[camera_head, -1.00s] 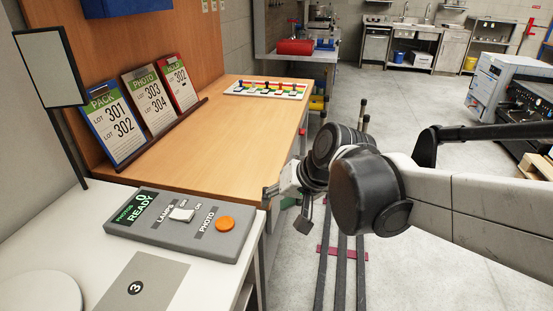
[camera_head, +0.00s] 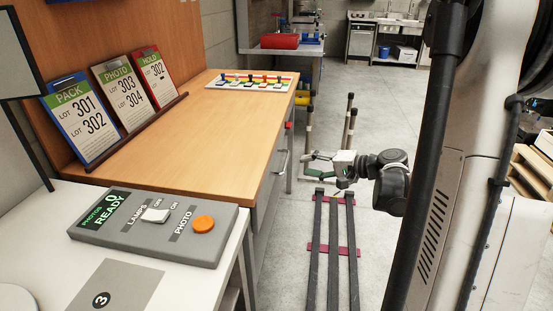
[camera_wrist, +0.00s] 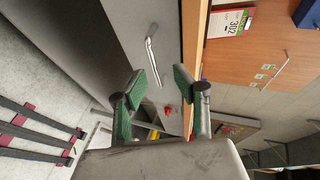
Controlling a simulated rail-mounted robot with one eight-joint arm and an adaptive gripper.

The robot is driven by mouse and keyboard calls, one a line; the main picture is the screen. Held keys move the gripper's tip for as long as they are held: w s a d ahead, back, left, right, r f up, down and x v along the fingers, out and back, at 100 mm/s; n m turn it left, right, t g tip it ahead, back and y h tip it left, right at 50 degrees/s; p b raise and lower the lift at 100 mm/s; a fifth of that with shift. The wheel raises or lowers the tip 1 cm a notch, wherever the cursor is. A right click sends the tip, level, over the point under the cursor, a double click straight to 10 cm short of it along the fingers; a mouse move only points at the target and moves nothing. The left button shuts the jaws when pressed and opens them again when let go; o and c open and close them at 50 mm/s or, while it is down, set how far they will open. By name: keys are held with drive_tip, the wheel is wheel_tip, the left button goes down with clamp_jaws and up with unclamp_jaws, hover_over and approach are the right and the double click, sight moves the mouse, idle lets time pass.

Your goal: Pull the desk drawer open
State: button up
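The desk (camera_head: 205,150) has a wooden top, and its grey drawer front (camera_head: 266,190) faces right in the head view. A metal bar handle (camera_head: 281,163) sits on that front. In the wrist view the drawer front (camera_wrist: 168,25) fills the upper middle, with the handle (camera_wrist: 152,47) lying ahead of my fingers. The drawer looks closed. My gripper (camera_head: 309,164) is right of the desk, pointing at it, apart from the handle. In the wrist view my gripper (camera_wrist: 161,80) is open and empty, with green pads on its fingers.
Lot cards (camera_head: 118,95) stand on the desk top, with a board of coloured pieces (camera_head: 252,81) at its far end. A grey control box (camera_head: 155,225) is on the white table in front. Floor rails (camera_head: 333,260) run beside the desk. Open floor lies beyond.

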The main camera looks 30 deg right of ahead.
drive_tip(key=m+t, duration=0.1)
drive_tip(key=t, duration=0.1)
approach(286, 160)
drive_tip(key=b+x, duration=0.1)
drive_tip(key=x, duration=0.2)
drive_tip(key=b+x, duration=0.1)
drive_tip(key=x, duration=0.6)
drive_tip(key=shift+w+d+f+b, duration=0.15)
drive_tip(key=shift+f+b, duration=0.15)
drive_tip(key=shift+b, duration=0.1)
clamp_jaws()
